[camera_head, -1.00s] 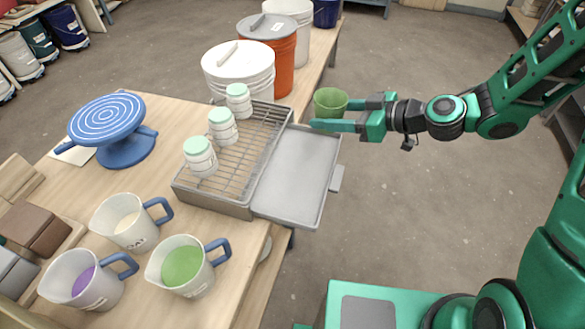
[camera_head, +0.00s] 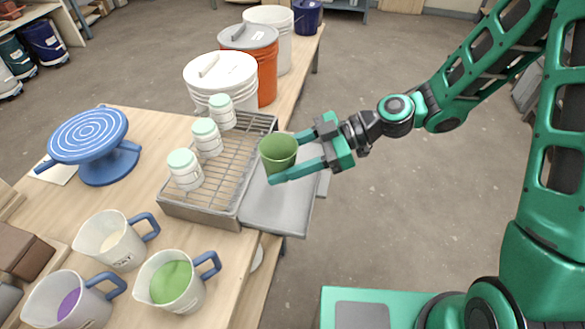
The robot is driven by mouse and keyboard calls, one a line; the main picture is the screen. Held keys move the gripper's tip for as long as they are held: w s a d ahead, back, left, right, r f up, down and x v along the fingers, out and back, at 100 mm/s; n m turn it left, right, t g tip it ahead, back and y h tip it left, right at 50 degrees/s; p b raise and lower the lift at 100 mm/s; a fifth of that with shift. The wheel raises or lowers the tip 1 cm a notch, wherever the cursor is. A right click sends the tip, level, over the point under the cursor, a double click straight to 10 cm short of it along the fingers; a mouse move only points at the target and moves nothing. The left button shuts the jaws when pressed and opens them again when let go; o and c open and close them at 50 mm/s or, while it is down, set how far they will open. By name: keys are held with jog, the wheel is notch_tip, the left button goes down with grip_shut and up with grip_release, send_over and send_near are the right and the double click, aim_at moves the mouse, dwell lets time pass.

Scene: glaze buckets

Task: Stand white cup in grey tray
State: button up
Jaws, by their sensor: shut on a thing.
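My gripper (camera_head: 287,158) is shut on a green cup (camera_head: 278,152), with one finger on each side of it. The cup is upright, its open mouth facing up. No plain white cup shows; the held cup is green. The grey tray (camera_head: 270,213) is a flat, shallow pull-out beside the wire rack, at the table's right edge. The cup and fingers cover its upper part. The cup appears over the tray's far end near the rack; I cannot tell its height above it. The visible part of the tray is empty.
Several white jars with mint lids stand on the wire rack (camera_head: 232,160). Lidded buckets, white (camera_head: 221,80) and orange (camera_head: 265,75), stand behind it. White jugs with blue handles (camera_head: 170,283) stand at the front left, and a blue turntable (camera_head: 90,140) at left.

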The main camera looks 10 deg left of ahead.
jog(key=w+d+f, duration=0.2)
jog(key=w+f, duration=0.1)
jog(key=shift+w+d, duration=0.3)
jog(key=shift+d, duration=0.1)
jog(key=shift+f, duration=1.85)
jog(key=o, duration=1.2)
jog(key=shift+f, duration=0.1)
jog(key=shift+o, duration=0.2)
jog(key=v, duration=1.2)
